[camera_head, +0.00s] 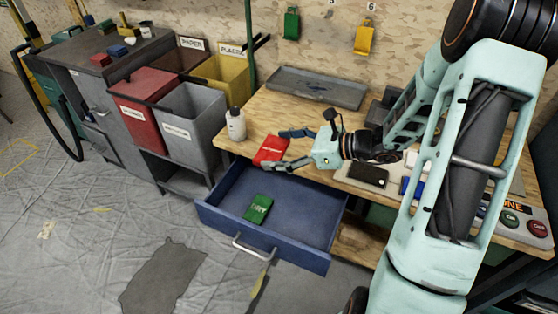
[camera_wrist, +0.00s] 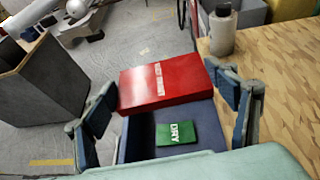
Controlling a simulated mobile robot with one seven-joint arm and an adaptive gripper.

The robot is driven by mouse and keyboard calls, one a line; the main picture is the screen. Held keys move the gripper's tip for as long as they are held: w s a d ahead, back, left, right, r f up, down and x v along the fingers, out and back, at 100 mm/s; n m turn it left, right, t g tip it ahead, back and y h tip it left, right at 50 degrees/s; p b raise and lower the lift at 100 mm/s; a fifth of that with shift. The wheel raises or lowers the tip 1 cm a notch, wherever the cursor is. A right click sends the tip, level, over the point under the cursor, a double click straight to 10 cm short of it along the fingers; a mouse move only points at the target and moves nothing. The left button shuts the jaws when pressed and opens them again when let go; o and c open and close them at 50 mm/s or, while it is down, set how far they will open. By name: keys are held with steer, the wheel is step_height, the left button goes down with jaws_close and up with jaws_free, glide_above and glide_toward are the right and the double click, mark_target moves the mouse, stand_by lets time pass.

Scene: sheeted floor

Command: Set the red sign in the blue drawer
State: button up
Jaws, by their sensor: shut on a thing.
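The red sign (camera_head: 270,151) is a flat red block with pale lettering, held between the two fingers of my gripper (camera_head: 274,149) near the table's front left edge. In the wrist view, the red sign (camera_wrist: 162,88) spans between the blue finger pads, beyond the drawer's green block. My gripper is shut on it.
A white bottle (camera_head: 236,124) stands at the table's left corner, close to the sign. Red and grey bins (camera_head: 189,127) stand left of the table. A grey tray (camera_head: 317,88) lies at the back. Most of the drawer's right side is bare.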

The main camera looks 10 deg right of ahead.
steer(key=s+d+f+b, duration=0.3)
steer(key=s+b, duration=0.4)
steer(key=s+d+f+m+t+b, duration=0.1)
steer(key=s+d+f+b, duration=0.15)
steer(key=s+b, duration=0.45)
steer(key=s+d+f+b, duration=0.2)
steer(key=s+f+b, duration=0.1)
steer(key=s+b, duration=0.4)
steer(key=shift+h, duration=0.3)
steer(key=w+f, duration=0.4)
steer(key=w+f+p, duration=0.1)
steer(key=w+f, duration=0.3)
steer(key=w, duration=0.1)
steer(key=w+f, duration=0.4)
steer(key=w, duration=0.1)
steer(key=shift+d+f, duration=0.1)
steer(key=shift+d, duration=0.15)
steer(key=shift+f, duration=0.3)
